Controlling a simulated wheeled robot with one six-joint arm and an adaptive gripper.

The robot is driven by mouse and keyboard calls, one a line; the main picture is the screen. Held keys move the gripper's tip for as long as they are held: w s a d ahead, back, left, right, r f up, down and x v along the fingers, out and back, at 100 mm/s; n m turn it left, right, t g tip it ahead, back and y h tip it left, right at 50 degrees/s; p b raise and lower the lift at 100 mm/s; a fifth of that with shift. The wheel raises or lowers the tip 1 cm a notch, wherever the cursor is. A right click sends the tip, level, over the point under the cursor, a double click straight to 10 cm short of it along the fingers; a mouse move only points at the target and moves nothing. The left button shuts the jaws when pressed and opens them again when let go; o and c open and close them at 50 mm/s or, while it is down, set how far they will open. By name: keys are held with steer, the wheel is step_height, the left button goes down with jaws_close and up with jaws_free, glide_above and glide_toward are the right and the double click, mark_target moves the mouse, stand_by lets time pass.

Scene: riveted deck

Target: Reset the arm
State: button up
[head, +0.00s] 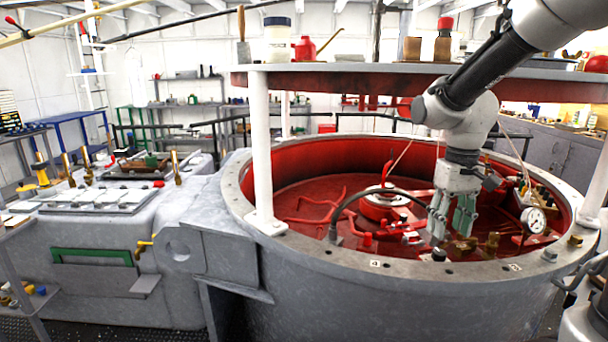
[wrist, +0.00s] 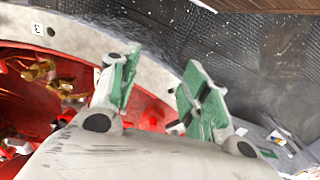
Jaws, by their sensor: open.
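My gripper (head: 452,220) hangs from my arm, pointing down over the front right part of the round red-lined tub (head: 400,285) in the head view. Its two fingers with green pads stand apart with nothing seen between them. In the wrist view the open fingers (wrist: 157,95) show above the tub's grey rim. Brass fittings (wrist: 45,80) lie to the left of the fingers in the wrist view.
A pressure gauge (head: 534,220) stands right of my gripper, and a black hose (head: 375,192) curves to its left. A shelf (head: 350,79) holding jars and a red can (head: 305,48) spans above the tub on white posts (head: 261,150). A grey machine (head: 110,250) stands at left.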

steer(key=s+d+r+t, duration=0.2)
steer(key=s+r, duration=0.1)
steer(key=s, duration=0.5)
steer(key=s+d+r+m+t, duration=0.1)
steer(key=s+d+r+t, duration=0.1)
steer(key=s, duration=0.6)
steer(key=shift+d+r+t, duration=0.4)
steer(key=shift+d+r, duration=0.05)
steer(key=shift+r, duration=0.55)
